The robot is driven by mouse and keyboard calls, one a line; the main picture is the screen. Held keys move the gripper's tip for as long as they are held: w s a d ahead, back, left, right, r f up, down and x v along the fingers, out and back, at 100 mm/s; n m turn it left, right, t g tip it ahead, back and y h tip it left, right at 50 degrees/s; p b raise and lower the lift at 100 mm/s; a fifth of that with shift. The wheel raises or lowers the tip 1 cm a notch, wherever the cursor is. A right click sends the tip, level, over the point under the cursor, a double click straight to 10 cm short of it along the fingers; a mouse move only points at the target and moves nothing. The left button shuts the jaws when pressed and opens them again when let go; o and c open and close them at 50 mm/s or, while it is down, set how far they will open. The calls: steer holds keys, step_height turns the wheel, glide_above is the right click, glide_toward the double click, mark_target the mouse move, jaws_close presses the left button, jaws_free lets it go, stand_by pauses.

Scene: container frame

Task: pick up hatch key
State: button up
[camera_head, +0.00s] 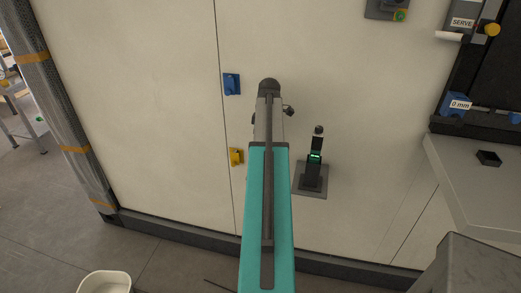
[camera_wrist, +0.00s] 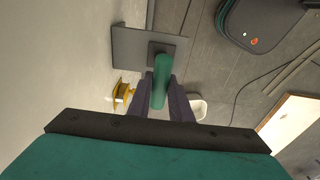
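What looks like the hatch key, a green round handle (camera_wrist: 163,70), stands out of a small grey block on a square grey plate (camera_wrist: 128,45) beside the wall. My gripper (camera_wrist: 161,92) has its two dark fingers on either side of the handle, close along it. I see no clear gap, but cannot tell whether they press on it. In the head view the plate (camera_head: 299,184) is on the pale wall, right of my teal arm. A dark upright shape with a green lit band rises above it; I cannot separate gripper from key there.
A blue latch (camera_head: 231,84) and a yellow latch (camera_head: 236,157) sit on the pale wall panel, left of my arm. A grey counter (camera_head: 475,180) juts out at right. A white bin (camera_head: 104,283) stands on the floor.

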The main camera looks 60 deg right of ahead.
jaws_close()
steer(key=shift+r, duration=0.2)
steer(key=shift+r+b, duration=1.6)
steer(key=shift+r, duration=3.25)
